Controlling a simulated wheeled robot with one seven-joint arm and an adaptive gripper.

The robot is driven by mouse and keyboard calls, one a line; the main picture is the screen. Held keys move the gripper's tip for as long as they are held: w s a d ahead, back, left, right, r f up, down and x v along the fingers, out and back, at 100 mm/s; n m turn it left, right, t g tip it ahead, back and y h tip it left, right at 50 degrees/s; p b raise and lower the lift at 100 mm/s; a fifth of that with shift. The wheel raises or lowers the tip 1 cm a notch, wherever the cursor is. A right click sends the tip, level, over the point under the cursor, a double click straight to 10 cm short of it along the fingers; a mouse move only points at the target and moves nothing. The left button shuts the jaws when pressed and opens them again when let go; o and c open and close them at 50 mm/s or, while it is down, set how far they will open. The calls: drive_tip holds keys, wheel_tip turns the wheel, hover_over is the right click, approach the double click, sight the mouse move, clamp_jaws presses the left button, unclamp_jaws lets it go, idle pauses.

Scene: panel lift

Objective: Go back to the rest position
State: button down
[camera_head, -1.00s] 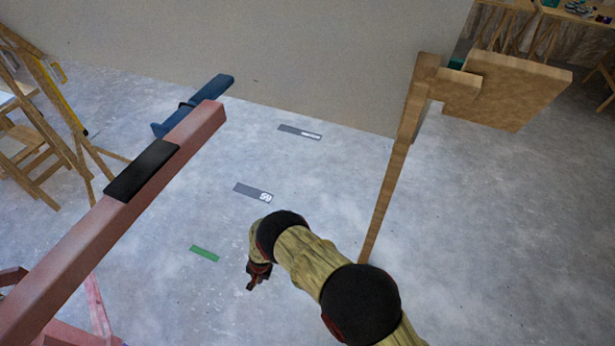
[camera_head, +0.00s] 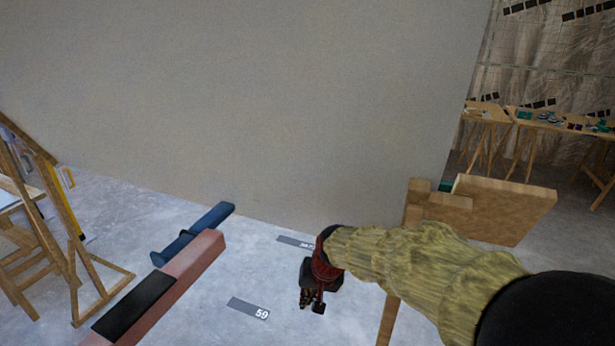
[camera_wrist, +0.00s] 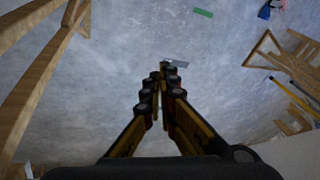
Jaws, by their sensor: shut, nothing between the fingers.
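My gripper (camera_head: 312,300) hangs at the end of my arm in the head view, pointing down over the bare floor, clear of everything around it. In the wrist view my gripper (camera_wrist: 163,68) has its two fingers together at the tips, with nothing between them. My arm reaches in from the lower right of the head view, with its forearm close to level.
A pink beam with a blue clamp-like end (camera_head: 195,232) lies left of my gripper. A wooden post with a board (camera_head: 505,208) stands at right, partly behind my arm. A grey wall (camera_head: 250,100) rises behind. Wooden easels (camera_head: 65,240) stand at far left.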

drive_tip(key=s+d+r+t+h, duration=0.1)
drive_tip(key=s+d+r, duration=1.1)
drive_tip(key=s+d, duration=0.3)
drive_tip(key=s, duration=0.3)
drive_tip(key=s+d+t+h, duration=0.1)
drive_tip(key=s+d, duration=0.3)
drive_tip(key=s, duration=0.4)
drive_tip(key=shift+s+r+n+h, duration=0.25)
drive_tip(key=shift+r+n+h, duration=0.05)
drive_tip(key=shift+r+n, duration=0.1)
